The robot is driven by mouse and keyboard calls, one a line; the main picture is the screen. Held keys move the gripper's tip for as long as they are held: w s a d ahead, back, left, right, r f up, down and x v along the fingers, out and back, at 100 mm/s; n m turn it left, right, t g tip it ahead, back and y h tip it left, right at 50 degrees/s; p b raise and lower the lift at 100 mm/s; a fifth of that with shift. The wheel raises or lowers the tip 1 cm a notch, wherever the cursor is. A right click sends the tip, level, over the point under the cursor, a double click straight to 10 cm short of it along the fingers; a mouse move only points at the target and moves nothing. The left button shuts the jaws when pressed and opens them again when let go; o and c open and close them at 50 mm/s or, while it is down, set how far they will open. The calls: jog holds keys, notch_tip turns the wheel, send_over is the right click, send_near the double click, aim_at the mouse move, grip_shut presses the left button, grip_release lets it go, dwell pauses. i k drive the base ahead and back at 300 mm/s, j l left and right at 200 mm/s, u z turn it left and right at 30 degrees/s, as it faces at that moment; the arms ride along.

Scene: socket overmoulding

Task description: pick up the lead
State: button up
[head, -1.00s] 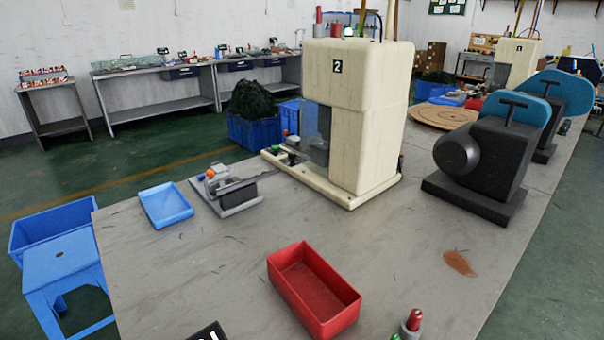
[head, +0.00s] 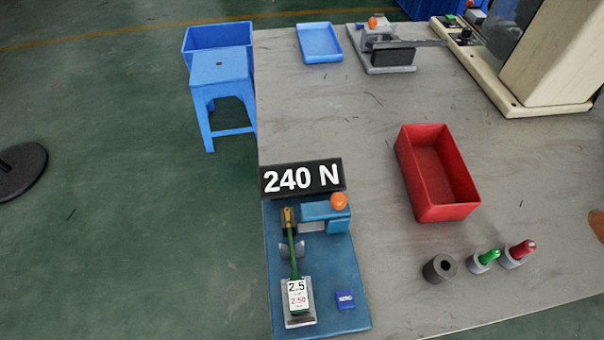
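A thin green lead (head: 292,250) with a brass-coloured end lies lengthwise on a blue test fixture (head: 345,280) at the table's near left corner. Its brass end sits at a dark holder at the top, and its lower part runs past a grey bracket to a white tag (head: 298,294) reading 2.5 and 2.50. I cannot tell how firmly the holder grips the end. A black display (head: 302,178) reading 240 N stands behind it. My gripper is not in view.
A red bin (head: 440,175), apparently empty, stands right of the fixture. A dark hollow cylinder (head: 439,268) and green (head: 489,257) and red (head: 521,250) plugs in grey holders stand nearer.

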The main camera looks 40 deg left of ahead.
aim_at(298, 301)
jog(key=u, duration=1.05)
jog(key=k+z, duration=0.25)
jog(key=k+l+z, duration=0.3)
jog(key=k+j, duration=0.1)
jog(key=k, duration=0.05)
